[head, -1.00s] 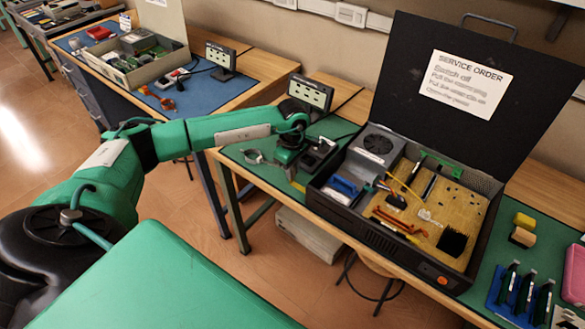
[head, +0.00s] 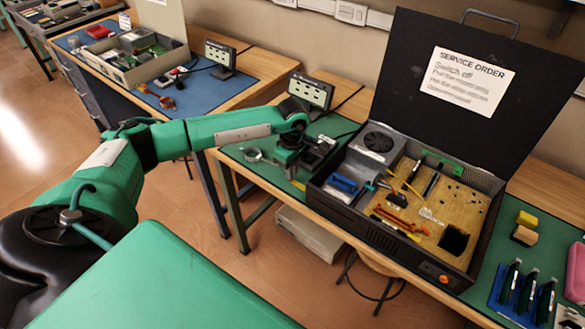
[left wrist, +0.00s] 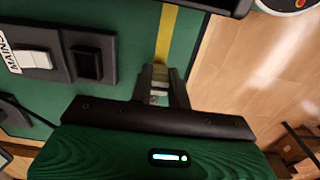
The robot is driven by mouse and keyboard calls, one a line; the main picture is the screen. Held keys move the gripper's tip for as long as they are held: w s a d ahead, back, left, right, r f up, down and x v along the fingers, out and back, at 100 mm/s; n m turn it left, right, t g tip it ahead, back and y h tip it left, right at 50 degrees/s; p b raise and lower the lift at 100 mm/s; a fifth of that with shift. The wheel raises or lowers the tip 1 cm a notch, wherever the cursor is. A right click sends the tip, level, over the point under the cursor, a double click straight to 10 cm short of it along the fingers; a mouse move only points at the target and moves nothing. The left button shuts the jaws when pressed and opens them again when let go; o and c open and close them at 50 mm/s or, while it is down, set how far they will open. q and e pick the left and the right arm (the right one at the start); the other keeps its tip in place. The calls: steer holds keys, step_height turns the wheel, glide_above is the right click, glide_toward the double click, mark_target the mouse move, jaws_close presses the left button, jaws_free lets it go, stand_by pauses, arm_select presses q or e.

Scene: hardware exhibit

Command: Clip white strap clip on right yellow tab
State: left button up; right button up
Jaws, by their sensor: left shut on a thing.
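My left gripper (head: 291,160) is low over the green bench mat, left of the open black case. In the left wrist view its fingers (left wrist: 158,88) are shut on a small pale piece (left wrist: 158,76). The fingers hide much of this piece, and I cannot tell whether it is the white strap clip. A small white item (head: 430,213) lies inside the case, too small to make out. A yellow strip (left wrist: 167,32) runs along the mat beyond the fingertips. I cannot make out the right yellow tab for certain. My right gripper is not in view.
The open case (head: 378,237) holds a fan, cables and several tools, with its lid (head: 465,135) raised. A MAINS switch box (left wrist: 38,60) stands left of the fingers in the wrist view. A meter-like box (head: 310,92) stands behind. The bench's front edge is close.

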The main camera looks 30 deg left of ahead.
arm_select(q)
steer(key=shift+f+b, duration=0.85)
steer(key=shift+f, duration=0.25)
stand_by(0.3)
steer(key=o, duration=0.8)
steer(key=o, duration=0.4)
steer(key=shift+c, duration=0.2)
steer(key=shift+r, duration=0.75)
steer(key=shift+r+p, duration=1.75)
steer(key=shift+r, duration=1.15)
